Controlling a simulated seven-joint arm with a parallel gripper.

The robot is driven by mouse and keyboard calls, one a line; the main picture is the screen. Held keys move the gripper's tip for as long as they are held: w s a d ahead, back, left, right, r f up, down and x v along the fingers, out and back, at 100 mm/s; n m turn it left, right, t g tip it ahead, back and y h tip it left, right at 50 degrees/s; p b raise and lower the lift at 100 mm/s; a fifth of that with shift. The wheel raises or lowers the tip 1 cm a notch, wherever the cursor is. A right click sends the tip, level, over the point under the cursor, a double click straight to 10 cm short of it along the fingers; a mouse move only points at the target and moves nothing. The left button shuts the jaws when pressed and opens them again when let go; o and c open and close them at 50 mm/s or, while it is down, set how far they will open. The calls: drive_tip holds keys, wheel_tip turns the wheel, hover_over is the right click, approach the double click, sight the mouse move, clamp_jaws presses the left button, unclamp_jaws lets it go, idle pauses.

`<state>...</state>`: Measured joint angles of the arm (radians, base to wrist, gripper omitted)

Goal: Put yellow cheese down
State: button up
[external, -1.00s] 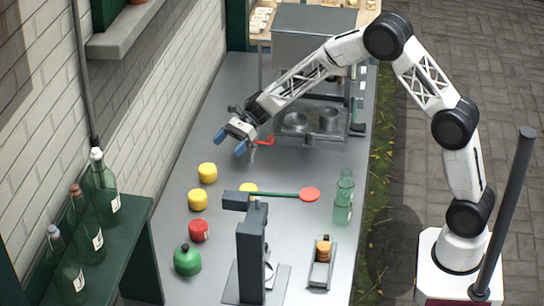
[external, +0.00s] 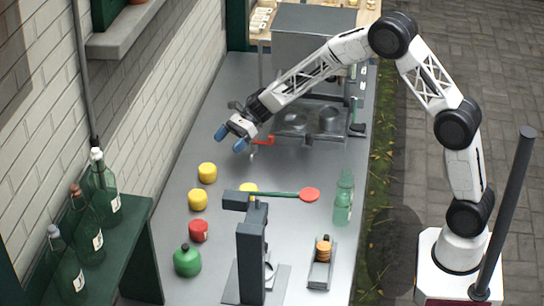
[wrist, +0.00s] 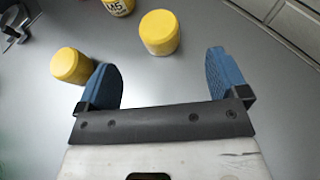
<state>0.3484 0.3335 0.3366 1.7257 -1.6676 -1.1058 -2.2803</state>
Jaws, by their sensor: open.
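Three yellow cheeses show in the external view: an upper one (external: 207,172), a lower one (external: 197,199), and one (external: 248,188) partly hidden behind a dark stand's arm. All are short yellow cylinders on the grey counter. My gripper (external: 231,139) is open and empty, above the counter and up and right of the upper cheese. In the wrist view, a yellow cheese (wrist: 159,32) lies ahead of the gap between the blue fingers (wrist: 163,68). Another (wrist: 69,65) is beside the left finger, slightly overlapped by it. A yellow piece with dark lettering (wrist: 118,7) is cut off at the top edge.
A red jar (external: 199,230), a green round bottle (external: 187,260) and a dark upright stand (external: 252,250) are at the near end. Metal equipment (external: 310,120) is behind my gripper.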

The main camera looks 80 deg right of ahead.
drive_tip(key=s+a+r+m+t+h, duration=0.1)
drive_tip(key=s+r+m+t+h, duration=0.3)
drive_tip(key=r+m, duration=0.5)
drive_tip(key=s+a+r+m+t+h, duration=0.1)
drive_tip(key=s+a+r+m+h, duration=0.1)
drive_tip(key=s+r+m+h, duration=0.45)
drive_tip(key=s+a+r+m+g+h, duration=0.1)
drive_tip(key=s+r+m+h, duration=0.15)
drive_tip(key=s+m, duration=0.5)
drive_tip(key=s+a+r+m+g+h, duration=0.1)
drive_tip(key=s+r+m+g, duration=0.15)
drive_tip(key=s+m, duration=0.5)
drive_tip(key=s+a+f+m+g+y, duration=0.1)
drive_tip(key=s+m, duration=0.4)
drive_tip(key=s, duration=0.5)
drive_tip(key=s+a+f+m+g+y, duration=0.1)
drive_tip(key=s+a+m, duration=0.4)
drive_tip(key=s, duration=0.6)
drive_tip(key=s+a+f+m+g+y, duration=0.1)
drive_tip(key=s+a+f+m+g, duration=0.2)
drive_tip(key=s+m, duration=0.3)
drive_tip(key=s+g, duration=0.1)
drive_tip(key=s, duration=0.3)
drive_tip(key=shift+s, duration=0.15)
drive_tip(key=shift+o, duration=0.5)
drive_tip(key=shift+a+r+g, duration=0.1)
drive_tip(key=shift+g, duration=0.15)
